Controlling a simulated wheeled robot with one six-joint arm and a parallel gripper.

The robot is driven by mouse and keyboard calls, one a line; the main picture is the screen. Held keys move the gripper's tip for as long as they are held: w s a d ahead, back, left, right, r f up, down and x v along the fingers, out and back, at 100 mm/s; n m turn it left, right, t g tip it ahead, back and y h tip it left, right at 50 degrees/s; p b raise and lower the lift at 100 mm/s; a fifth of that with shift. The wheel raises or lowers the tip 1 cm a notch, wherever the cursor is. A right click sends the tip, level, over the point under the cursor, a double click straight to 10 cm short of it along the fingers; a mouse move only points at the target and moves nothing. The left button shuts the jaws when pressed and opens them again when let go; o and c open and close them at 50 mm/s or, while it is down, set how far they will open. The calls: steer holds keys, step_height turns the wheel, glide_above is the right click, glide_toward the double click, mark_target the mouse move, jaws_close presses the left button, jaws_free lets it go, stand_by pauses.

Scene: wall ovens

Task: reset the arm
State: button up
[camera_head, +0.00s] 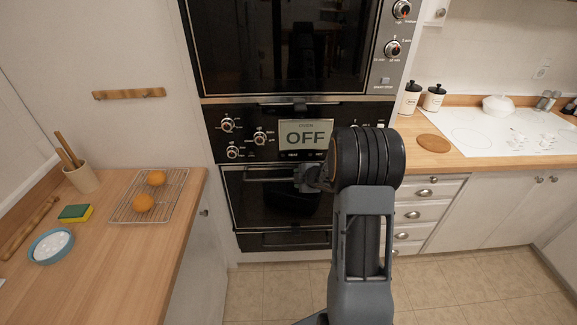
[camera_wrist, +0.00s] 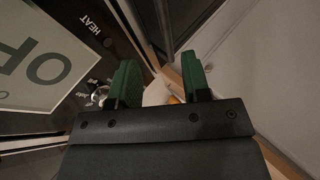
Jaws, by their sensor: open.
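My arm reaches forward in the head view, in front of the wall ovens. My gripper (camera_head: 308,178) is by the lower oven door, just below the display and near the right part of the door handle (camera_head: 268,179). My wrist hides part of it, and I cannot tell whether it touches the door. In the wrist view its two green fingers (camera_wrist: 160,78) stand apart with nothing held between them. The oven display (camera_head: 306,136) reads OFF. It also shows tilted in the wrist view (camera_wrist: 35,65), with a knob (camera_wrist: 98,95) beside it.
The left counter (camera_head: 120,250) holds a wire rack (camera_head: 165,205) with two oranges, a blue bowl (camera_head: 52,247), a sponge (camera_head: 75,213) and a utensil cup (camera_head: 84,179). A counter with a white cooktop (camera_head: 500,135) is at right. The tiled floor (camera_head: 270,290) is clear.

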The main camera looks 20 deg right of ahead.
steer(key=s+d+f+m+g+h, duration=0.25)
steer(key=s+d+m+h, duration=0.2)
steer(key=m, duration=0.25)
steer(key=s+a+r+m+g, duration=0.1)
steer(key=s+r+m+g, duration=0.3)
steer(key=s, duration=0.3)
steer(key=s+a+r+m+y, duration=0.1)
steer(key=s+a+r+m, duration=0.1)
steer(key=s+a+r, duration=0.5)
steer(key=s+a+r+m+y, duration=0.2)
steer(key=s+a+r, duration=0.4)
steer(key=a, duration=0.5)
steer(key=shift+s+a+r+m+t, duration=0.25)
steer(key=shift+s+r+m+t, duration=0.2)
steer(key=shift+s, duration=0.75)
steer(key=shift+a, duration=0.15)
